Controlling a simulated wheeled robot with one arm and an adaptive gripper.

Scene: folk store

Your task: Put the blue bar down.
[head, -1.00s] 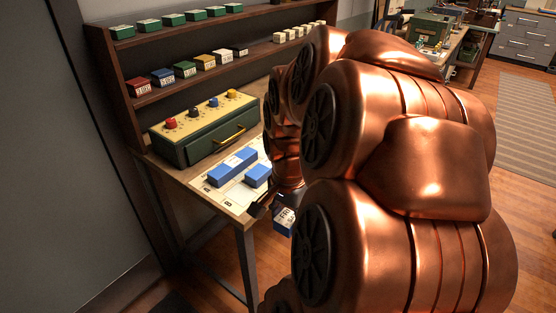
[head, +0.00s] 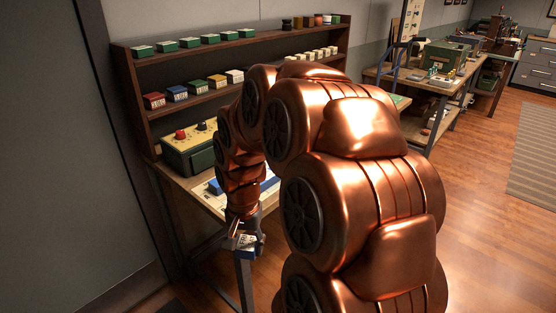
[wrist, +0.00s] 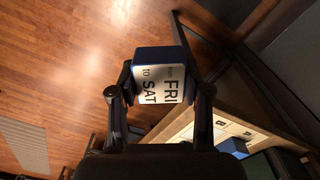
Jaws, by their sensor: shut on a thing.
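My gripper (head: 243,241) is shut on a blue bar (head: 247,253) with a white label. In the wrist view the bar (wrist: 153,58) sits between both fingers, and its label reads "FRI to SAT". My gripper holds it out in front of the workbench (head: 176,183), beyond its front edge, with wooden floor behind it in the wrist view. A blue piece also shows on the bench in the wrist view (wrist: 234,147).
A green box with knobs (head: 186,157) stands at the back of the bench. A dark shelf (head: 195,103) above it holds rows of small coloured boxes. My arm hides the bench's right part. Open wooden floor (head: 478,200) lies to the right.

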